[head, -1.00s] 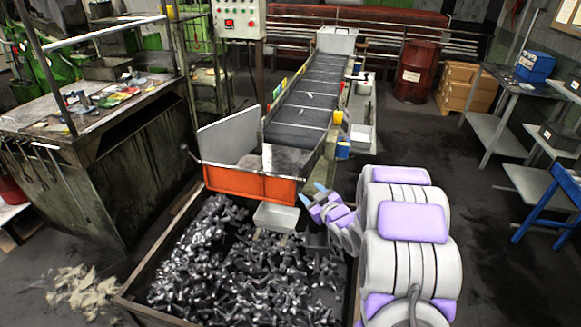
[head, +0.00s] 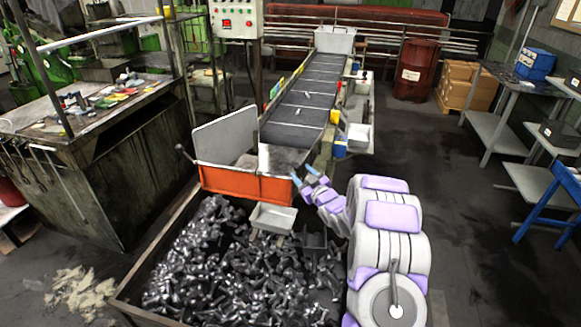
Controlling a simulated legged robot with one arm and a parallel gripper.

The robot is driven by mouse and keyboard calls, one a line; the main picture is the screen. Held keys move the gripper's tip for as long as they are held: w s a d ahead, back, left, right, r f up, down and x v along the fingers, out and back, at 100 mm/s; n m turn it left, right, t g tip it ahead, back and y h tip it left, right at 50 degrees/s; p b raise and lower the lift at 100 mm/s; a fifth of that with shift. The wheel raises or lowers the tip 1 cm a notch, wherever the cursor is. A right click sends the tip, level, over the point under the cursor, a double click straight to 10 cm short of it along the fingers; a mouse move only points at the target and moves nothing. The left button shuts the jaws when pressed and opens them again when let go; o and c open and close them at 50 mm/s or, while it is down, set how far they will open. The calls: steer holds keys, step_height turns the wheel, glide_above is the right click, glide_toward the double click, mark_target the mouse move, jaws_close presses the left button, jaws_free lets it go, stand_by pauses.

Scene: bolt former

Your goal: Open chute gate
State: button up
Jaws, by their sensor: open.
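The chute gate is an orange panel (head: 247,186) across the lower end of the conveyor chute, upright and closed across its front. A lever with a dark knob (head: 181,149) sticks out at the chute's left side. My gripper (head: 304,175) is open and empty, just right of the orange gate's right end, with its blue fingertips pointing up and left. I cannot tell whether a fingertip touches the gate. My arm reaches in from the lower right.
A large bin (head: 150,252) full of dark bolts stands below the chute, with a small grey tray (head: 273,217) above the bolts. The conveyor (head: 307,90) runs back behind the gate. A cluttered workbench (head: 95,150) stands at left.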

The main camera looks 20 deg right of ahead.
mark_target(294, 164)
steer(key=w, duration=0.2)
steer(key=w+a, duration=0.1)
steer(key=w, duration=0.1)
steer(key=w+a, duration=0.1)
steer(key=w, duration=0.1)
steer(key=shift+a+r+b, duration=0.1)
steer(key=shift+r+b, duration=0.05)
steer(key=shift+b, duration=0.15)
steer(key=shift+w+r, duration=0.1)
steer(key=shift+w, duration=0.1)
steer(key=shift+w+d+f, duration=0.15)
steer(key=shift+d, duration=0.25)
steer(key=shift+w+d+f, duration=0.1)
steer(key=shift+d+f, duration=0.05)
steer(key=shift+d, duration=0.25)
steer(key=shift+a+r, duration=0.1)
steer(key=shift+a, duration=0.45)
steer(key=shift+c, duration=1.9)
steer(key=shift+d, duration=0.4)
steer(key=c, duration=0.5)
steer(key=shift+a, duration=0.15)
jaws_close()
